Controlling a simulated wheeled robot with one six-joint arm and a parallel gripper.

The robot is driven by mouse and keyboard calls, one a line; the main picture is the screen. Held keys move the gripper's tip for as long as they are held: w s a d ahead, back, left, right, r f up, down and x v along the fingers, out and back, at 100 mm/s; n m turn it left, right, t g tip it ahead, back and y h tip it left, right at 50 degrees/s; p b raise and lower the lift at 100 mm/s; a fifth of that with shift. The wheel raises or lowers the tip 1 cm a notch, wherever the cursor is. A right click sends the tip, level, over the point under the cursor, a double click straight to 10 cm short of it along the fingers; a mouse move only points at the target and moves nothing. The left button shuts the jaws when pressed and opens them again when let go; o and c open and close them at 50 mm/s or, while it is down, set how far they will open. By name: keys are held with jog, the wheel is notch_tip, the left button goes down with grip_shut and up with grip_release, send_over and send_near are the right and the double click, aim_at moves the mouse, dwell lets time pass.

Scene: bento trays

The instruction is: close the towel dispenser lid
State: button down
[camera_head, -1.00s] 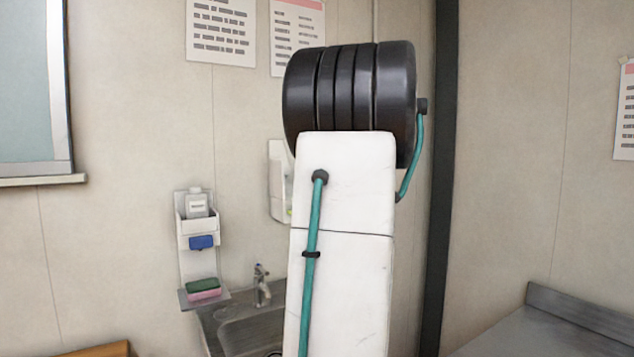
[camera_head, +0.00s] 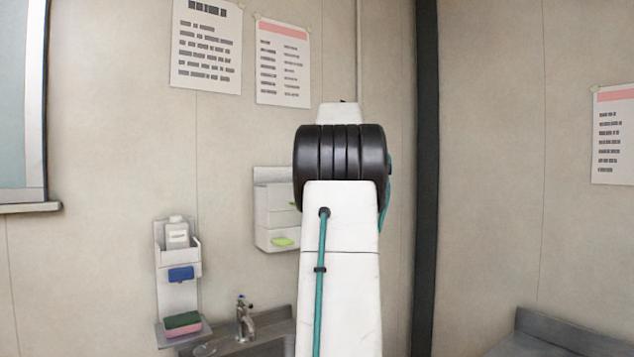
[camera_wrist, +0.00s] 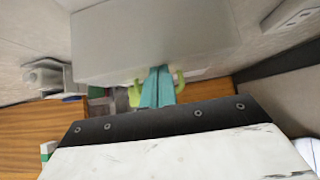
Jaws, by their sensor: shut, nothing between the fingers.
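The towel dispenser (camera_head: 275,212) is a white box on the back wall, left of my arm, with a green piece (camera_head: 283,242) near its bottom. My arm covers its right side. In the wrist view a large pale box, which looks like the dispenser (camera_wrist: 150,40), fills the upper middle. My gripper (camera_wrist: 157,72) shows there as teal fingers, shut and empty, at the box's lower edge. I cannot tell if they touch it. Light green pieces show on both sides of the fingers. How far the lid is open is unclear. In the head view my gripper is hidden behind my arm.
A wall rack (camera_head: 178,285) with a white bottle, a blue item and a green-and-pink sponge (camera_head: 183,323) hangs at left. A faucet (camera_head: 244,318) and sink are below the dispenser. A dark vertical post (camera_head: 425,180) stands right of my arm. A grey counter (camera_head: 560,340) is at lower right.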

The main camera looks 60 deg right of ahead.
jog(key=shift+w+d+r, duration=0.15)
jog(key=shift+w+d, duration=0.15)
jog(key=shift+w, duration=0.15)
dwell(0.3)
jog(key=w+d+r+v, duration=0.1)
jog(key=v, duration=1)
jog(key=shift+r, duration=0.4)
jog(key=shift+a, duration=0.15)
